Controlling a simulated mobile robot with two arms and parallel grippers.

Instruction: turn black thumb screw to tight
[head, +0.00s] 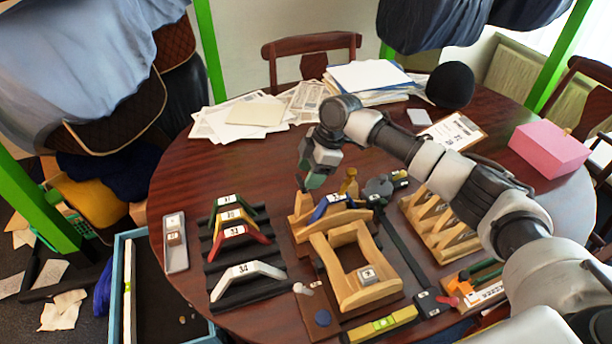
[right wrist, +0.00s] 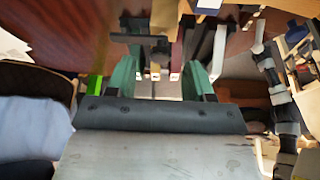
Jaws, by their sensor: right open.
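My left gripper is not in view.
A black rack with numbered coloured saddles (head: 236,232) stands left of the fixture. A zigzag wooden rack (head: 440,228) stands to its right. A yellow level (head: 382,323) lies in front. Papers (head: 240,118) and a pink box (head: 548,150) are farther back.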

